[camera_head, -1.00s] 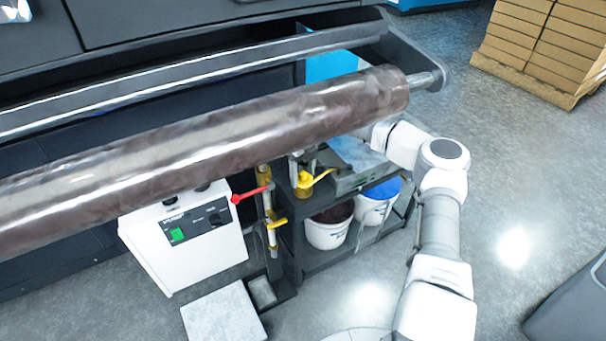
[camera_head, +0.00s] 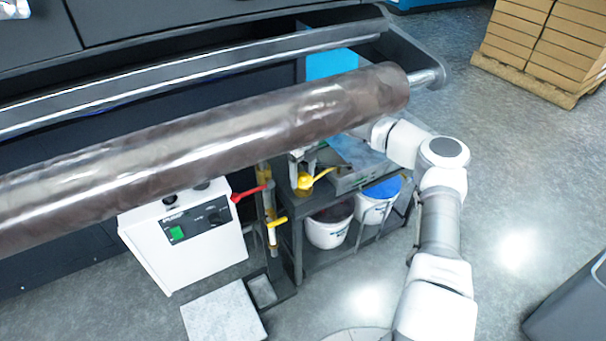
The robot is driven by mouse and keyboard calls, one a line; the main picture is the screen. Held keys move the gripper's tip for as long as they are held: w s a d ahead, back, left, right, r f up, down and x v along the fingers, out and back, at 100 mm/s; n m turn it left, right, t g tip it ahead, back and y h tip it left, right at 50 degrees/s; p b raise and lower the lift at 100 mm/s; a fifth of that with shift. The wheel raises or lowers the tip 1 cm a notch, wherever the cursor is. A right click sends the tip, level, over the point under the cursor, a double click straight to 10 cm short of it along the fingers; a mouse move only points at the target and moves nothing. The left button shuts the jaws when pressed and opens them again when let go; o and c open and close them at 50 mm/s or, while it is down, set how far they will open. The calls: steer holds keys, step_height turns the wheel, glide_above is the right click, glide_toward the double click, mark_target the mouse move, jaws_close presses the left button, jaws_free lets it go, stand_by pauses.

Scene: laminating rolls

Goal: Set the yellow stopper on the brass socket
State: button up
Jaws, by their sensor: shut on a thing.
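My gripper (camera_head: 303,168) is partly hidden behind the large dark roll and points down over the bench. Its fingers are just above and beside a small yellow piece (camera_head: 305,182), which I take to be the yellow stopper. They are shut on it. A yellow arm or spout reaches up and right from that piece. A dull brass-coloured part (camera_head: 303,192), likely the brass socket, shows directly below it on the bench. At this size I cannot tell whether the two touch or are seated.
The large dark roll (camera_head: 220,140) crosses above the bench. Left of the bench stand pipes with a red lever (camera_head: 250,192) and a yellow lever (camera_head: 278,222), and a white control box (camera_head: 185,240). White buckets (camera_head: 328,228) sit below.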

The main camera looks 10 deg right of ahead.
steer(key=o, duration=1.1)
